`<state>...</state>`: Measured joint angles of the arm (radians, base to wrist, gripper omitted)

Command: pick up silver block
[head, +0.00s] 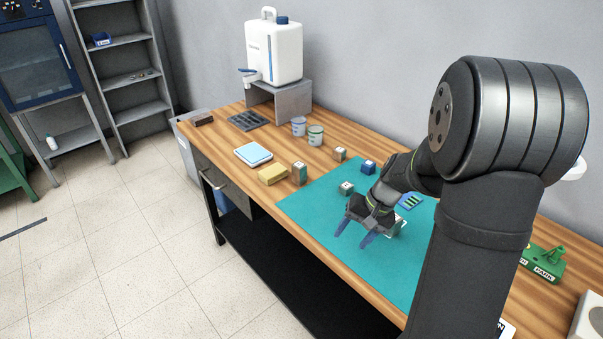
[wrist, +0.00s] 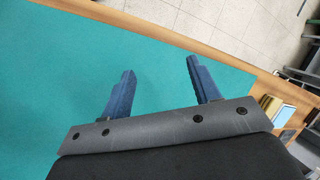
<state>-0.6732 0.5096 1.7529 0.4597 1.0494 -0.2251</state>
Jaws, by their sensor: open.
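My gripper (head: 353,234) is open over the teal mat (head: 310,207), its two blue fingers apart. In the wrist view the gripper (wrist: 160,70) has only bare mat (wrist: 60,80) between its fingers, and no block shows there. A small grey-and-white block (head: 346,188) lies on the mat behind my gripper. A pale, silvery item (head: 399,226) lies beside my gripper, partly hidden by it. I cannot tell for sure which of these is the silver block. A blue block (head: 368,167) is at the mat's far edge.
Two more small blocks, one nearer (head: 299,173) and one farther (head: 340,153), a yellow sponge-like block (head: 272,174) and two cups (head: 315,135) stand on the wooden bench left of the mat. A striped card (head: 411,202) lies behind my gripper. The mat's front is clear.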

